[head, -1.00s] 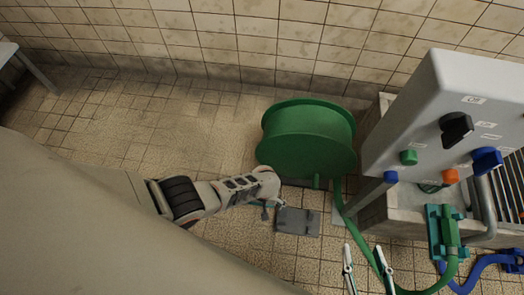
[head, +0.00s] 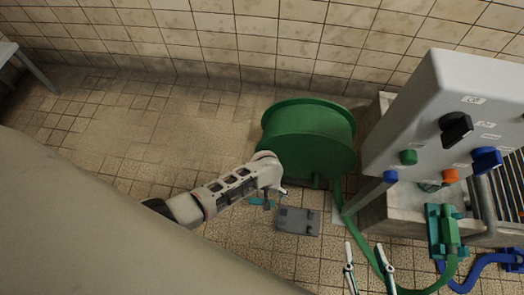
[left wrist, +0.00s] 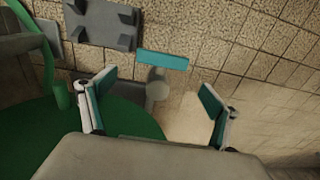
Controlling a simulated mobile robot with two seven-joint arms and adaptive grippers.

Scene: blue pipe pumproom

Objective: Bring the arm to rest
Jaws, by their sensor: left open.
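My left arm (head: 230,191) reaches in from the left over the tiled floor. Its gripper (head: 272,197) is at the lower front side of the green hose reel (head: 305,138), partly hidden by its own wrist. In the left wrist view, the left gripper (left wrist: 156,85) has its two fingers wide apart with nothing between them, and the green reel (left wrist: 130,120) shows below. My right gripper (head: 366,258) is at the bottom of the head view, its two fingers apart and empty, near the green hose.
A grey plate (head: 298,220) and a small teal bar (head: 262,202) lie near the left gripper. A grey control box (head: 430,130) with knobs stands at right. A green hose (head: 372,254) and a blue hose (head: 482,266) run at lower right.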

